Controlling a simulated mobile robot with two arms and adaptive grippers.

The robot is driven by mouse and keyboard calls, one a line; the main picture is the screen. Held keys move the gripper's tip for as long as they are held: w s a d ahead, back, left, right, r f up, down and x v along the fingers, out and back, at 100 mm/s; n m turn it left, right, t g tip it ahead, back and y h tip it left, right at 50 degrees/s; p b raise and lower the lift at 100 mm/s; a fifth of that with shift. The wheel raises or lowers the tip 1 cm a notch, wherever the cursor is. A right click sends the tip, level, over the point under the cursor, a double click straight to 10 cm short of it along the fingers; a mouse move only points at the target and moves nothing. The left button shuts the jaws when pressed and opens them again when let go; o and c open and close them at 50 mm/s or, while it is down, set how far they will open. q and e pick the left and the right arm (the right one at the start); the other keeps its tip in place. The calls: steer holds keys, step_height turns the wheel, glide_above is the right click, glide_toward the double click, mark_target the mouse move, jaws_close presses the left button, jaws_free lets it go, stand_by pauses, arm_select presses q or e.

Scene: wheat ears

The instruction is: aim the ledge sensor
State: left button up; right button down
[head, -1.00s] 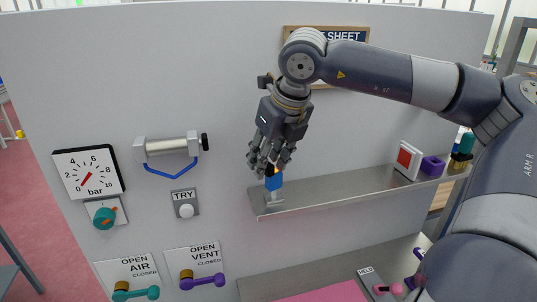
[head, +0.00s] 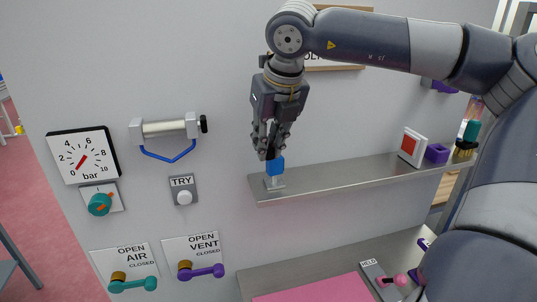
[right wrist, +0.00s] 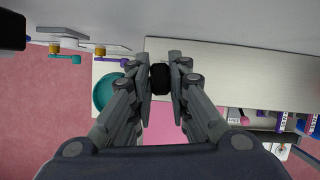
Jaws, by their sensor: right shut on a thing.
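The ledge sensor (head: 275,167) is a small blue block on a pale grey stand. It is at the left end of the grey metal ledge (head: 330,178). My right gripper (head: 268,154) points down from above, with its fingertips at the top of the sensor, shut on it. In the right wrist view a dark rounded piece (right wrist: 160,77) sits between the two fingers; the fingers hide much of the sensor's top. Which way the sensor faces is hard to tell. My left gripper is not in view.
A red-and-white block (head: 411,147), a purple block (head: 437,153) and a brush (head: 468,138) stand at the ledge's right end. A gauge (head: 83,156), a TRY button (head: 184,197) and two valve levers are on the panel to the left. The ledge's middle is clear.

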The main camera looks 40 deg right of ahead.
steer(key=shift+w+m+h+b, duration=0.15)
steer(key=shift+m+h+b, duration=0.15)
steer(key=shift+m+b, duration=0.6)
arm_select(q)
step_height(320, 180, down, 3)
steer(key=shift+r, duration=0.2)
arm_select(e)
steer(key=shift+r, duration=0.1)
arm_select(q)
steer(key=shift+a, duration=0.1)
arm_select(e)
steer(key=c, duration=1.5)
jaws_free()
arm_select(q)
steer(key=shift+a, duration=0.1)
arm_select(e)
steer(key=shift+r, duration=0.1)
steer(key=v, duration=1.2)
